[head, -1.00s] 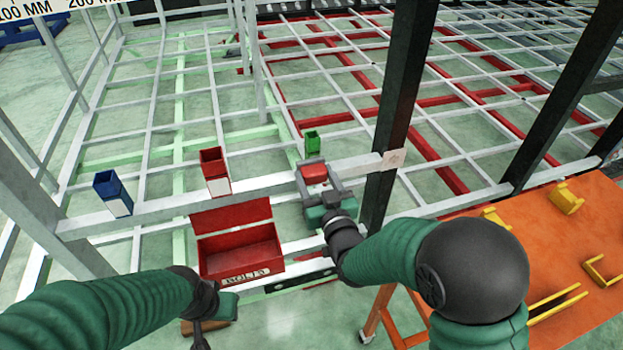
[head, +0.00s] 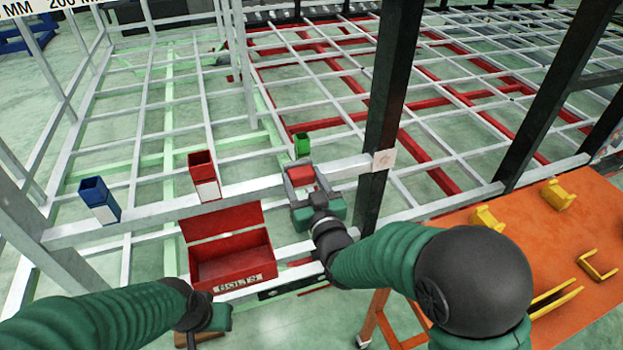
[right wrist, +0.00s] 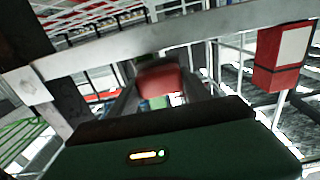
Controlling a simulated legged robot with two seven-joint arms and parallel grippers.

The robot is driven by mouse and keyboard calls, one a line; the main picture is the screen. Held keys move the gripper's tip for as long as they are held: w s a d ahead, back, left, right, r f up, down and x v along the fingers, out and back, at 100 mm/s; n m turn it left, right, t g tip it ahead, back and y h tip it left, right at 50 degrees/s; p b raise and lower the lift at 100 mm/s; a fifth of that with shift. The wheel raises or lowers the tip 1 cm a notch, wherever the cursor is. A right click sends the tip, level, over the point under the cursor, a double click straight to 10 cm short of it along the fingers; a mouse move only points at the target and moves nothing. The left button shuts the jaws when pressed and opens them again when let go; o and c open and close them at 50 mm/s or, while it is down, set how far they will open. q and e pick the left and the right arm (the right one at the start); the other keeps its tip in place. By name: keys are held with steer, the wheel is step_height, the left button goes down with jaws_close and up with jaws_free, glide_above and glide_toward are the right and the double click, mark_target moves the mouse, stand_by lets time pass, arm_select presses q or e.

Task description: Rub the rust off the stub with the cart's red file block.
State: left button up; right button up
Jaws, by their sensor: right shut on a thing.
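The red file block (head: 301,174) sits between the two grey fingers of my right gripper (head: 302,168), which is shut on it. The block is at the pale grey rail; whether it touches the rail I cannot tell. In the right wrist view the block (right wrist: 162,82) shows between the fingers (right wrist: 160,90), with the rail (right wrist: 225,42) beyond. A pale plate with a faint brownish mark (head: 384,160) is at the rail's end by the dark post, right of the gripper. I cannot make out the rusty stub for sure. My left gripper (head: 207,322) is low at left, its fingers largely hidden.
An open red bolts box (head: 232,270) is below the rail. Blue (head: 99,200), red (head: 204,175) and green (head: 302,144) holders stand along it. A dark post (head: 388,110) rises right of my gripper. An orange table (head: 510,240) with yellow brackets is at right.

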steer(key=shift+s+a, duration=0.1)
steer(key=shift+s, duration=0.25)
steer(key=shift+b+v, duration=0.3)
steer(key=shift+v, duration=2.3)
steer(key=v, duration=0.3)
steer(key=shift+b+x, duration=0.6)
steer(key=shift+x, duration=2.9)
steer(key=shift+x, duration=0.9)
